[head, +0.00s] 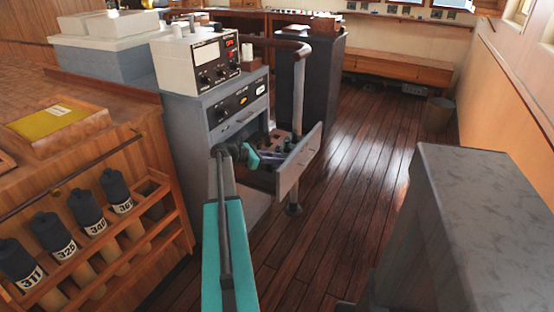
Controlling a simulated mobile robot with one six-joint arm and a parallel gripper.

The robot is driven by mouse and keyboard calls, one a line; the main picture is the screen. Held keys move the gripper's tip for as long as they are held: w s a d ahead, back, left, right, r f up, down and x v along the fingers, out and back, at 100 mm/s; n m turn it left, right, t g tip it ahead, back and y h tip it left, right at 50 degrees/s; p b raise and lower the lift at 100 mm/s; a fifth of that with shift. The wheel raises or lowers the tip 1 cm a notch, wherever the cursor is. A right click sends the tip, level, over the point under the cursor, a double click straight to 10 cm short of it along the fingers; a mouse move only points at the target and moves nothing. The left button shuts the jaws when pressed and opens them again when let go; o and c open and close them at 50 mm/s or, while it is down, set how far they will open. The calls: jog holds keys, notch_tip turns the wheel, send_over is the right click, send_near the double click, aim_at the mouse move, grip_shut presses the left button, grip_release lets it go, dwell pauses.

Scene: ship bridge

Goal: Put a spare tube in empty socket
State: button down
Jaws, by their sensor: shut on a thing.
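My gripper (266,160) reaches over the open drawer (300,160) of the grey cabinet (195,110). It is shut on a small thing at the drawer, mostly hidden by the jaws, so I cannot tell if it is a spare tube. Several small dark items (283,139) lie in the drawer behind the gripper. A cream instrument (205,60) with a dial and red display stands on the cabinet; I cannot make out an empty tube socket on it. At the left, a wooden rack (150,235) holds several dark-capped cylinders (88,210) with number labels, and its rightmost slot (153,205) looks empty.
A wooden counter (60,90) with a yellow-topped tray (50,122) is at the left. A handrail post (298,100) rises close behind the drawer. A grey block (480,190) stands at the right. The plank floor (345,170) between is clear.

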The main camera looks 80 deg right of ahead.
jog(key=shift+f, duration=0.5)
jog(key=c, duration=1.4)
grip_release()
jog(key=shift+c, duration=0.2)
jog(key=v, duration=1.3)
jog(key=shift+w+a, duration=0.3)
jog(key=shift+r+p, duration=0.1)
jog(key=shift+p, duration=0.2)
